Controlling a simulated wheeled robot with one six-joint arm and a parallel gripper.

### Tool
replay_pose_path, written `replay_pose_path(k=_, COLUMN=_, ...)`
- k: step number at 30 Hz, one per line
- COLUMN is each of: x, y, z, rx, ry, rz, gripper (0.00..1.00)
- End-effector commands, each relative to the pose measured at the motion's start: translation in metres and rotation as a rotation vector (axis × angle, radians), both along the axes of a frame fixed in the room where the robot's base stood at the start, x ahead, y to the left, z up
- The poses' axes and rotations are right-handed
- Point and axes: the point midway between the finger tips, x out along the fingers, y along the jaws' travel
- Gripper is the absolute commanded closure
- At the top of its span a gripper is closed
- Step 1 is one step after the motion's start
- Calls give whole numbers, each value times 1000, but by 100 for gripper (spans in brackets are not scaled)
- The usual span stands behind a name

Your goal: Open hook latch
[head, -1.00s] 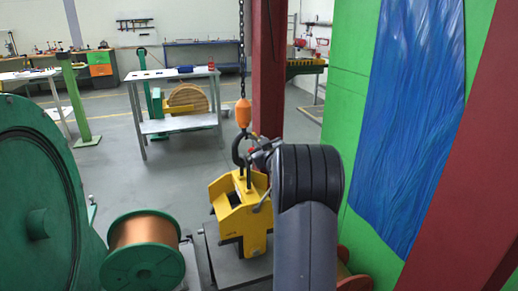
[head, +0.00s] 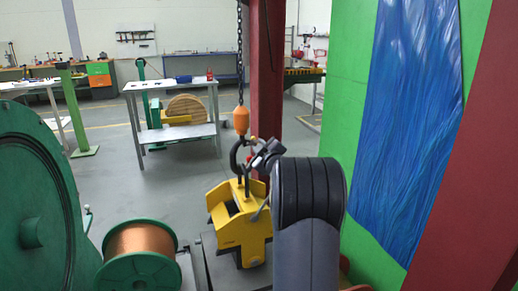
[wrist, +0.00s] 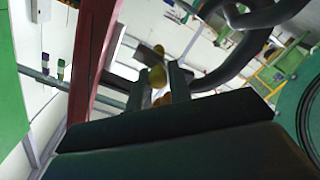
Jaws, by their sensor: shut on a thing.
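The dark crane hook (head: 234,157) hangs below an orange block (head: 241,120) on a chain. Its curve also shows large at the upper right of the wrist view (wrist: 236,68). My gripper (head: 254,160) is at the right side of the hook. In the wrist view its two fingers (wrist: 157,88) are close together around a small yellow knobbed part, which I take for the hook latch (wrist: 157,76). My jaws are shut on it. The latch's pivot and how far it stands open cannot be made out.
A yellow lifting frame (head: 238,222) hangs under the hook, close to my forearm. A copper wire spool (head: 140,245) and a large green disc (head: 35,205) are at the left. A red column (head: 268,80) stands behind the hook. A green wall (head: 345,110) is at the right.

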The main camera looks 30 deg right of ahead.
Motion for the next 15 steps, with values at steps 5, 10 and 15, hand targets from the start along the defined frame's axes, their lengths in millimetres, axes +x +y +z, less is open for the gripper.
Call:
replay_pose_path(k=5, x=-2, y=-5, z=8, rx=-2, ry=-12, rz=-9, gripper=100)
replay_pose_path(k=10, x=-2, y=-5, z=8, rx=-2, ry=-12, rz=-9, gripper=100)
replay_pose_path(k=15, x=-2, y=-4, z=6, rx=-2, ry=-10, rz=-8, gripper=69)
